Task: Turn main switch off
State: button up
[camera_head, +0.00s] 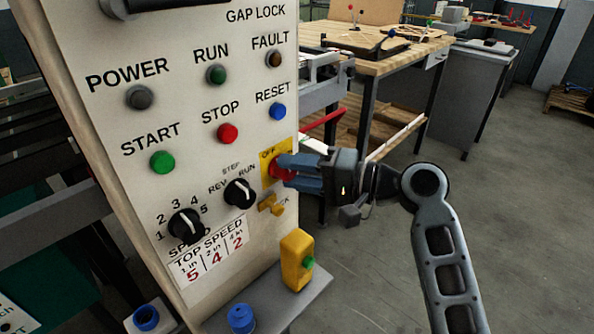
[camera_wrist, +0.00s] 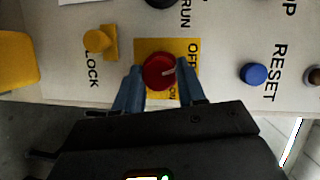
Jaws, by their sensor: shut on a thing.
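The main switch is a red round knob (camera_head: 279,168) on a yellow plate (camera_head: 267,176) marked OFF, at the right edge of a cream control panel. It also shows in the wrist view as a red knob (camera_wrist: 160,72) with a pale pointer mark, tilted between the words on the plate. My gripper (camera_head: 290,172) reaches in from the right, with its blue fingers shut on the knob. In the wrist view the fingers (camera_wrist: 160,84) sit on either side of the knob. The fingers partly hide the knob in the head view.
A yellow lock tab (camera_head: 271,204) sits just below the switch. The blue RESET button (camera_head: 278,111) is above, and the REV/STEP/RUN selector (camera_head: 239,193) is to the left. A yellow box with a green button (camera_head: 297,262) stands below. Open floor lies to the right.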

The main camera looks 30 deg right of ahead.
jog(key=shift+w+a, duration=0.1)
jog(key=shift+a, duration=0.1)
jog(key=o, duration=1)
jog(key=shift+o, duration=0.2)
jog(key=f+v, duration=0.1)
jog(key=v, duration=0.6)
jog(key=shift+s+d+r+b, duration=0.25)
jog(key=shift+d+r+b, duration=0.1)
jog(key=shift+r+b, duration=0.15)
